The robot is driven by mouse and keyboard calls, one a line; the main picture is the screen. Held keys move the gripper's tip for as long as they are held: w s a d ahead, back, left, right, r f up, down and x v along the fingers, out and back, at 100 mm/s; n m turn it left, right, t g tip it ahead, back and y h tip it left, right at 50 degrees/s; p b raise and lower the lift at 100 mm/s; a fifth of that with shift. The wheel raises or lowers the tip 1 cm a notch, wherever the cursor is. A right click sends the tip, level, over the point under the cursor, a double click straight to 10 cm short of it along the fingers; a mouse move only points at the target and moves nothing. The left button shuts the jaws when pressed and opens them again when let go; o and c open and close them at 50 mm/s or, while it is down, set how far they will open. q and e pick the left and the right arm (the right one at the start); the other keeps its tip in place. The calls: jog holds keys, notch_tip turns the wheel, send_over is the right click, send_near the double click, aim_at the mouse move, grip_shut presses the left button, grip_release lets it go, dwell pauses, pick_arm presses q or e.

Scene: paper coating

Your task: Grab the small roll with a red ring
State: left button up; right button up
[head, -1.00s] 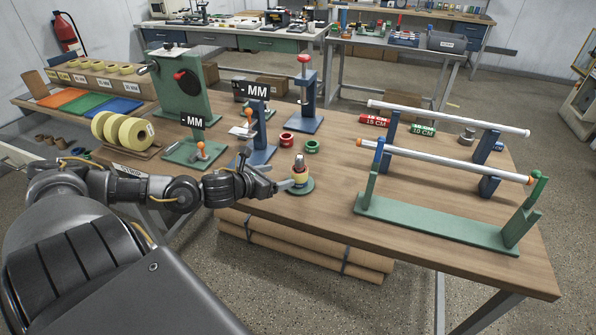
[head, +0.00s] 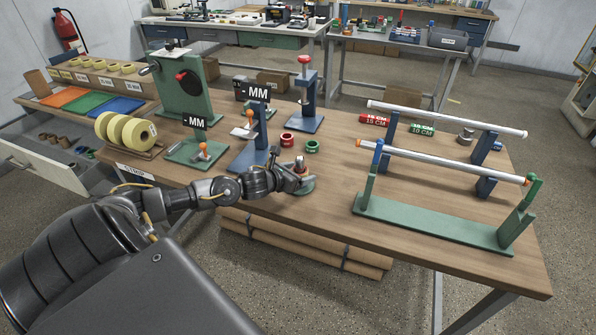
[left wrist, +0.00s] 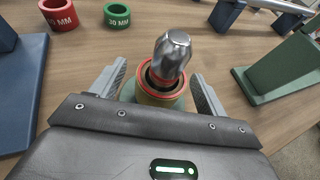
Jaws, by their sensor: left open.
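The small roll with a red ring (left wrist: 145,79) sits upright on a round green base, with a silver knob (left wrist: 171,52) standing up through its middle. In the head view the silver and red top (head: 300,166) shows just past my left gripper (head: 297,182), which covers most of the roll. In the left wrist view my left gripper (left wrist: 158,92) is open, with one finger on each side of the roll. I cannot tell whether the fingers touch it. My right gripper is not in view.
A red ring (head: 287,139) and a green ring (head: 312,146) lie just behind the roll. Blue and green stands (head: 252,155) rise to the left. A green rack with a white bar (head: 430,222) fills the right side. The table's front edge is close.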

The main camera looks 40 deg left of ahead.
pick_arm(q)
jog(key=shift+w+f, duration=0.1)
jog(key=shift+w, duration=0.05)
jog(key=c, duration=1)
jog(key=shift+c, duration=0.2)
notch_tip(320, 180, up, 18)
jog(key=b, duration=0.1)
jog(key=shift+b, duration=0.4)
